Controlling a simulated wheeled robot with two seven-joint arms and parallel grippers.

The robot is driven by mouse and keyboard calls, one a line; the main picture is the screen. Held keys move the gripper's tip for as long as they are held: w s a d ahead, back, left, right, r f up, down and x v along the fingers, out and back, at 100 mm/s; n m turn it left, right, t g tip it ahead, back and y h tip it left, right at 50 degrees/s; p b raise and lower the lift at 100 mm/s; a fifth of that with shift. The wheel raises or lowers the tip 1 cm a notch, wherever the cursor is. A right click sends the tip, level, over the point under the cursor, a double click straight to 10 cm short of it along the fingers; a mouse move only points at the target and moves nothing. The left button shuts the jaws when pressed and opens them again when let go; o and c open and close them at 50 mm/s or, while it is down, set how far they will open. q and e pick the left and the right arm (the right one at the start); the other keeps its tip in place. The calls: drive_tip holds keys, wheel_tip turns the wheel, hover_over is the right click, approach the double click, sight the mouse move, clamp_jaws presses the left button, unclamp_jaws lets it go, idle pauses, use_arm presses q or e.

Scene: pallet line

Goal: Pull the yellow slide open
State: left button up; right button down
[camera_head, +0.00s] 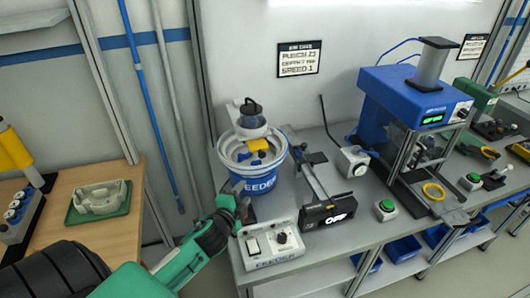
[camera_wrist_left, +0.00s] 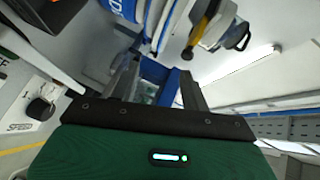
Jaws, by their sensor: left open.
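A blue feeder (camera_head: 262,182) with a round metal bowl stands on the grey bench. A yellow piece (camera_head: 257,145) shows in the bowl; I cannot tell for sure that it is the yellow slide, or how far it is open. In the left wrist view a small yellow part (camera_wrist_left: 200,28) with a dark end shows by the feeder's metal rim. My left gripper (camera_head: 240,204) is at the feeder's lower front left, above the feeder control box (camera_head: 272,243). It also shows in the wrist view (camera_wrist_left: 162,68), jaws apart, nothing seen between them. My right gripper is not in view.
A wooden table (camera_head: 110,235) with a green tray (camera_head: 98,212) is at left. Right of the feeder are a black display reading OFF (camera_head: 327,216), a green button box (camera_head: 384,210) and a blue press (camera_head: 405,95). A yellow ring (camera_head: 433,191) lies at the press.

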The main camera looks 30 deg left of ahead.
sight(261, 156)
use_arm(q)
drive_tip(key=w+a+r+m+t+p, duration=0.1)
drive_tip(key=w, duration=0.4)
drive_tip(key=w+a+r+m+h+p, duration=0.1)
drive_tip(key=w+m+p, duration=0.1)
drive_tip(key=w, duration=0.4)
drive_tip(key=w+a+r+m+t+p, duration=0.1)
drive_tip(key=w, duration=0.5)
drive_tip(key=shift+w+r+m+t+h, duration=0.25)
drive_tip(key=shift+r+m+t+h, duration=0.05)
drive_tip(key=shift+r, duration=0.05)
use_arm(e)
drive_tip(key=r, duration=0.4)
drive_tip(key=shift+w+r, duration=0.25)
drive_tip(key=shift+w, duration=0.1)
use_arm(q)
clamp_jaws()
